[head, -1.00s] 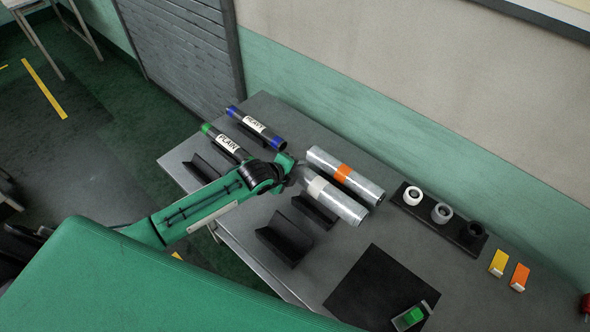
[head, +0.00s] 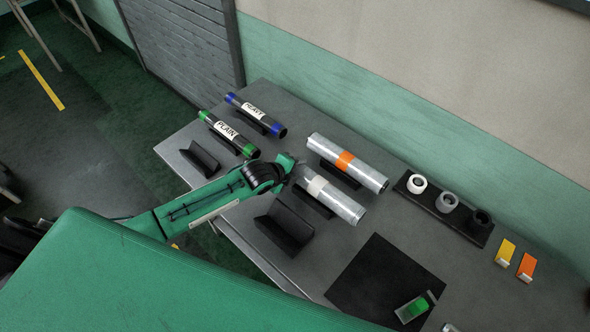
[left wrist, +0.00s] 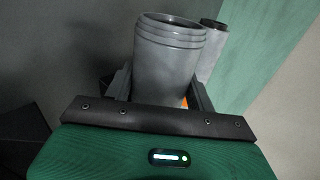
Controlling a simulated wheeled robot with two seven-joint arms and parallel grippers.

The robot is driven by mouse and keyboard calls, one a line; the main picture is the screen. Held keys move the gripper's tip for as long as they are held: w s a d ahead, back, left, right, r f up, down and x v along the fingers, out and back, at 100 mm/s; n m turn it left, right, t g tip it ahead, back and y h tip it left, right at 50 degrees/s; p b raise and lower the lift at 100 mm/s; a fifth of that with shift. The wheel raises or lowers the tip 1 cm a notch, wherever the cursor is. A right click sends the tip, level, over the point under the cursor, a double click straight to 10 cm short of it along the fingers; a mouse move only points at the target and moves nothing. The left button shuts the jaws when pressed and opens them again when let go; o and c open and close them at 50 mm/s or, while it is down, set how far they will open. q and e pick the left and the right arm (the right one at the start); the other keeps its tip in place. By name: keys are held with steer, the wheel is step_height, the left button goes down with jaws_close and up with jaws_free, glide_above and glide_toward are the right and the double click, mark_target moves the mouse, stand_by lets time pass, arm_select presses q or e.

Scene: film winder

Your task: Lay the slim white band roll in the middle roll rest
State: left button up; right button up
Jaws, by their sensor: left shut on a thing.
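The slim white band roll (head: 344,206) is a clear-grey cylinder with a white band. My left gripper (head: 300,172) is shut on its left end. The roll lies lengthwise over the black middle roll rest (head: 313,203), whose front side shows below it. I cannot tell whether the roll touches the rest or hovers just above it. In the left wrist view the roll's ridged end (left wrist: 170,55) stands between the two fingers. My right gripper is not in view.
The orange band roll (head: 365,172) lies in the rest behind. An empty rest (head: 285,228) stands in front, another (head: 200,158) at left. PLAIN (head: 228,134) and HEAVY (head: 256,115) rolls lie at back left. A tape holder (head: 463,226) and dark mat (head: 375,280) are at right.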

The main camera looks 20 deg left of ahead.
arm_select(q)
steer(key=shift+r, duration=0.15)
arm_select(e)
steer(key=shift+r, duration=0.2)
arm_select(q)
steer(key=shift+f, duration=0.3)
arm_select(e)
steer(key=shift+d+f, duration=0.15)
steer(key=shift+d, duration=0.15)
arm_select(q)
steer(key=shift+f, duration=0.4)
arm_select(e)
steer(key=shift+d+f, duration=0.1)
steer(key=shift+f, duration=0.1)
arm_select(q)
steer(key=o, duration=1.4)
steer(key=shift+s+f, duration=0.2)
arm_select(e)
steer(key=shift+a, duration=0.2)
